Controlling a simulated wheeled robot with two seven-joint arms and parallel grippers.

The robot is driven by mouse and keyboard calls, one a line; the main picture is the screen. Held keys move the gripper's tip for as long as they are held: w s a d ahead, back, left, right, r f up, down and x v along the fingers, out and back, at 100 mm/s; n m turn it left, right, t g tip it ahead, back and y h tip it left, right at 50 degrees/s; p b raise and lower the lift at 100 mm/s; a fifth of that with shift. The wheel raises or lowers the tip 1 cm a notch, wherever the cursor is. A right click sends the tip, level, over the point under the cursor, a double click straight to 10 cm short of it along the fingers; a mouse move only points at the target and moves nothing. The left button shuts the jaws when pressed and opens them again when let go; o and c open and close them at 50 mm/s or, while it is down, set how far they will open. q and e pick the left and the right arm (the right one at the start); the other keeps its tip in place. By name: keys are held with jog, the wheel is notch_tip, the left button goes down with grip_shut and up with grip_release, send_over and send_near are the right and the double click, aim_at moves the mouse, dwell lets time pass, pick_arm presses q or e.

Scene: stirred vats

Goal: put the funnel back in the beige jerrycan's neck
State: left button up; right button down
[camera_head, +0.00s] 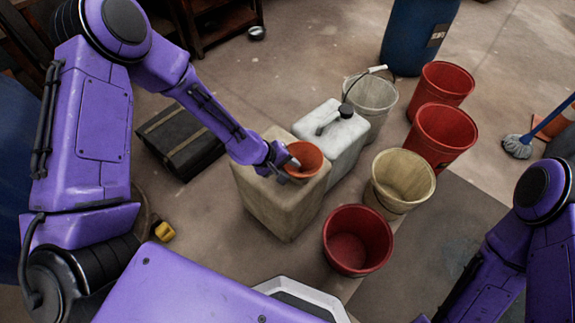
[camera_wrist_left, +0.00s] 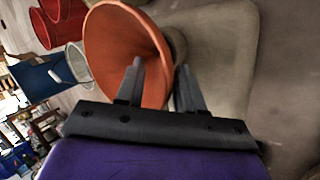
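The orange funnel (camera_head: 305,159) is at the top of the beige jerrycan (camera_head: 277,205), wide mouth upward. In the left wrist view, the funnel (camera_wrist_left: 115,50) has its narrow side toward the jerrycan's neck (camera_wrist_left: 176,45); its spout is hidden, so I cannot see how far it goes in. My left gripper (camera_head: 288,167) is at the funnel's near left rim. In the wrist view, its fingers (camera_wrist_left: 160,72) stand apart, one in front of the funnel's inside and one just outside the rim, with a gap between them. My right gripper is not visible.
A white jerrycan (camera_head: 335,140) with a black cap stands close behind the beige one. Several buckets, including a red one (camera_head: 357,240) and a cream one (camera_head: 402,180), stand to the right. A black case (camera_head: 180,143) lies at left. A blue drum (camera_head: 415,35) is behind.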

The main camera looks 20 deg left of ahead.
pick_arm(q)
jog(key=p+v, duration=0.4)
jog(key=v, duration=0.6)
jog(key=shift+r, duration=0.25)
jog(key=shift+s+a, duration=0.1)
jog(key=shift+s, duration=0.05)
